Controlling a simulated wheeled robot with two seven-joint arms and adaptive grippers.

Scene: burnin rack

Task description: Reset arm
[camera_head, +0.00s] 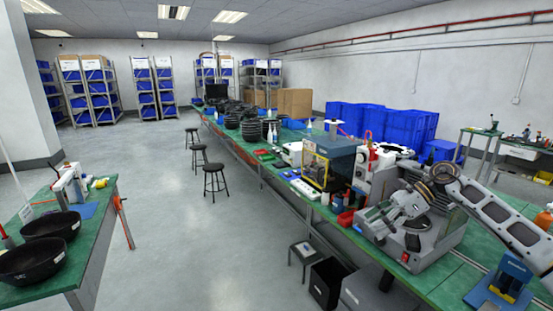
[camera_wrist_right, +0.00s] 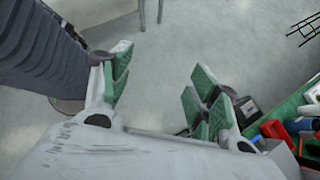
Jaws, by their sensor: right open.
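My right arm comes in from the right edge in the head view. My right gripper (camera_head: 378,217) is over the right workbench, in front of a grey machine. In the right wrist view, the same gripper (camera_wrist_right: 155,95) has its green-padded fingers spread wide apart. Nothing is between them, and grey floor shows beyond. My left gripper is in neither view.
The long green workbench (camera_head: 455,287) carries a yellow-framed machine (camera_head: 328,163), a grey machine (camera_head: 430,240) and a blue fixture (camera_head: 512,275). Black bowls (camera_head: 32,262) stand on the left table.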

